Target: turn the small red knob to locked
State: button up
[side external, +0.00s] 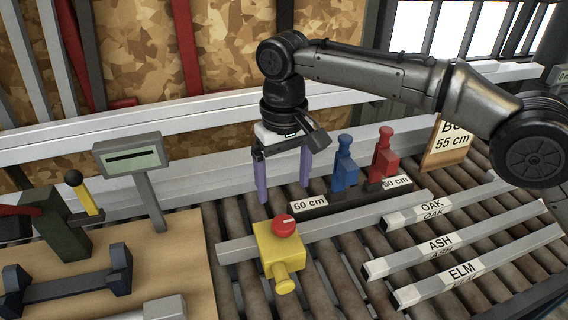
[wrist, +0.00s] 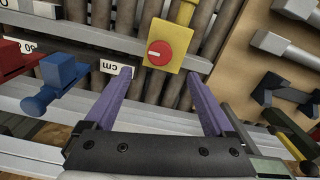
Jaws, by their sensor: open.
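The small red knob (side external: 284,226) is a round disc with a white bar mark, on top of a yellow block (side external: 272,252) with a yellow peg at its front. In the wrist view the knob (wrist: 159,53) sits on the yellow face (wrist: 178,40), its white bar running roughly sideways. My gripper (side external: 284,188) has two purple fingers, apart and empty, pointing down above and behind the knob. In the wrist view the fingers of my gripper (wrist: 160,80) spread to either side of the knob, not touching it. No lock labels are readable.
A blue valve-like piece (side external: 345,165) and a red one (side external: 384,155) stand on a dark bar right of my gripper, marked 60 cm and 50 cm. Rails labelled OAK, ASH (side external: 440,248) and ELM lie across rollers. A wooden bench (side external: 190,250) with a display post (side external: 150,190) is left.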

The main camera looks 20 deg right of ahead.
jog(key=shift+r, duration=1.95)
jog(key=shift+d, duration=0.1)
jog(key=s+d+r+m+t+y, duration=0.1)
jog(key=s+d+r+m+t, duration=0.25)
jog(key=d+r, duration=1.5)
jog(key=s+d+f+t, duration=0.1)
jog(key=s+d+f, duration=0.1)
jog(key=s+d, duration=0.55)
jog(key=s+d+f, duration=0.3)
jog(key=s+d, duration=0.4)
jog(key=s, duration=0.2)
jog(key=s+d+f, duration=0.1)
jog(key=s+f, duration=0.3)
jog(key=f, duration=0.3)
jog(key=s+d+f+n+t+h, duration=0.1)
jog(key=s+f, duration=0.3)
jog(key=f, duration=0.3)
jog(key=shift+d, duration=0.35)
